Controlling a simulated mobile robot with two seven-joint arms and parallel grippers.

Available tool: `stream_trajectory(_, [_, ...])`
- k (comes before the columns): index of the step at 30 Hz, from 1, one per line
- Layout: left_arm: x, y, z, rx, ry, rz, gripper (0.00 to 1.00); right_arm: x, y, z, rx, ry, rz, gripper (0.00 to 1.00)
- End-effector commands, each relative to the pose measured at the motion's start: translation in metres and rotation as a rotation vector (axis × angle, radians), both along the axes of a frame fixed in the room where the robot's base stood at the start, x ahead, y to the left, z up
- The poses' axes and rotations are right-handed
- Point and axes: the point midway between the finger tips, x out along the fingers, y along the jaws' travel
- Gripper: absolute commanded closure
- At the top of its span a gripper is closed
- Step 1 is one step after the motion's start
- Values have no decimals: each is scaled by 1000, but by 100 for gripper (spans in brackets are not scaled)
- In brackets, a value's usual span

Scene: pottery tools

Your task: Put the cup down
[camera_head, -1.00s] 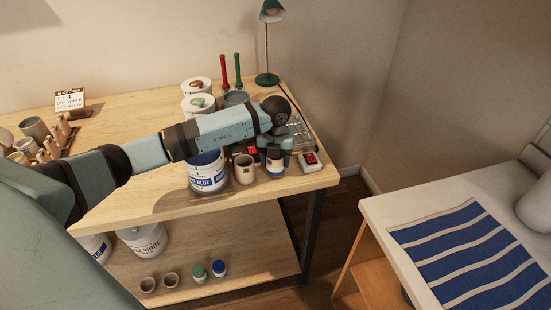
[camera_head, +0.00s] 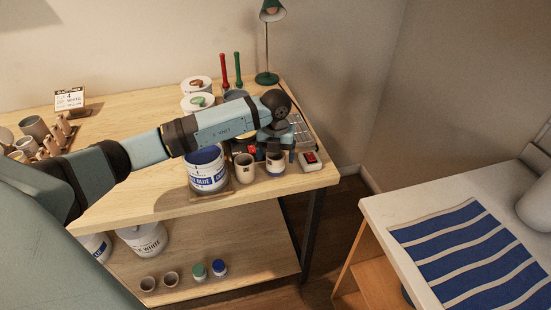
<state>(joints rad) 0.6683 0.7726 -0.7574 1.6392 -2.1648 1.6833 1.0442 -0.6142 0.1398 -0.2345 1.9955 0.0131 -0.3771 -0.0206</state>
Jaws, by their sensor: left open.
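A small cup (camera_head: 275,165) with a pale rim and dark blue lower part stands upright near the right front edge of the wooden table (camera_head: 170,202). A beige mug (camera_head: 244,168) stands just left of it. My left gripper (camera_head: 281,147) is open, just above and behind the cup, pointing down. The arm hides what lies behind it, and finger contact with the cup cannot be made out. My right gripper is not in view.
A blue paint bucket (camera_head: 207,170) stands left of the mug. A white box with a red button (camera_head: 310,161) sits right of the cup. A green lamp (camera_head: 267,76) stands behind. A striped cloth (camera_head: 470,255) lies on the white table at right.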

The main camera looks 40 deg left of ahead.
Motion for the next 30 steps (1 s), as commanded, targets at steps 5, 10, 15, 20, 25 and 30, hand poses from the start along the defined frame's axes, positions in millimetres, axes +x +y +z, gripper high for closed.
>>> stream_trajectory(5, [1, 1, 40, 1, -4, -1, 17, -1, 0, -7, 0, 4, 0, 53])
stream_trajectory(10, [1, 0, 74, 1, -4, -1, 17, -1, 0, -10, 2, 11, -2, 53])
stream_trajectory(15, [0, 1, 95, 0, -1, 0, 17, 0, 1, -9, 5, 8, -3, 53])
stream_trajectory(20, [-5, -19, 88, -78, 10, -45, 17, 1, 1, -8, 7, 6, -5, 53])
stream_trajectory(25, [-43, -121, 38, -534, 33, -212, 17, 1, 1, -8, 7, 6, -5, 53])
stream_trajectory(30, [-95, -227, 31, -1203, -29, -181, 17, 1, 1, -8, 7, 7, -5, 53])
